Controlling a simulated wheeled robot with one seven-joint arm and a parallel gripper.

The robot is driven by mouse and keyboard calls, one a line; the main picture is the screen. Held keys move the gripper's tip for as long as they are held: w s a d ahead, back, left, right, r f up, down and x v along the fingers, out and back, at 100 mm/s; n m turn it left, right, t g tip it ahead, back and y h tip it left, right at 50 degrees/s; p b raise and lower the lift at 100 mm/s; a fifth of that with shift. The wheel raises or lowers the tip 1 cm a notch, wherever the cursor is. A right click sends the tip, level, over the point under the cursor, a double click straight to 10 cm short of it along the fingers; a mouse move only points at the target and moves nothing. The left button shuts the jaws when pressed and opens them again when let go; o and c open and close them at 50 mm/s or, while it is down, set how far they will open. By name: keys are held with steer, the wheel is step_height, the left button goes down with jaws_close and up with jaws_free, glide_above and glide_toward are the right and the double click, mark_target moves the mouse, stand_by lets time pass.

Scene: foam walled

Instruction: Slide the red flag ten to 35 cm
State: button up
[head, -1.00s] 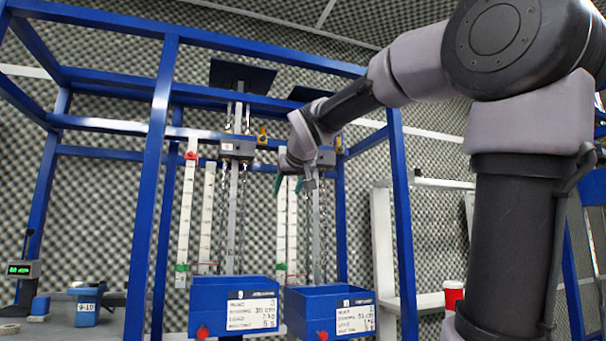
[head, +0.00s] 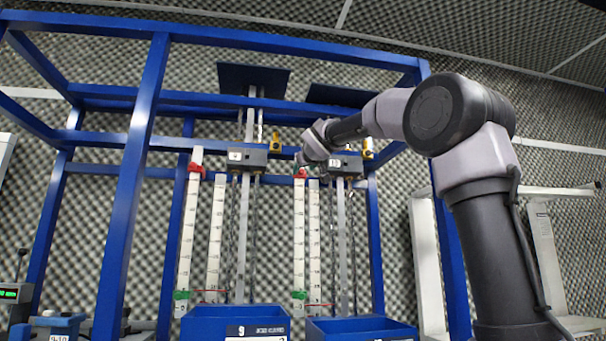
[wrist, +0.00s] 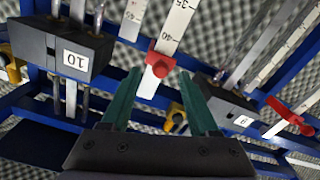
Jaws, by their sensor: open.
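The red flag of unit ten (head: 301,172) is near the top of the right-hand white scale (head: 298,235), beside the block labelled 10 (head: 338,163). In the wrist view this flag (wrist: 160,65) sits past the 40 mark, between that mark and the scale's end. My gripper (wrist: 160,72) is open, with one green finger on each side of the flag in the picture. I see no clear contact, and the depth gap cannot be told. In the head view my gripper (head: 302,160) is at the scale's top, its fingers mostly hidden.
A second red flag (head: 195,168) is on the left scale (head: 188,230), by block 9 (head: 247,157). Green markers (head: 299,295) sit low on the scales. Blue frame posts (head: 140,170) and blue bins (head: 235,318) surround them. A yellow part (head: 367,150) is near block 10.

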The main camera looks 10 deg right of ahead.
mark_target(302, 171)
steer(key=w, duration=0.4)
jaws_close()
stand_by(1.4)
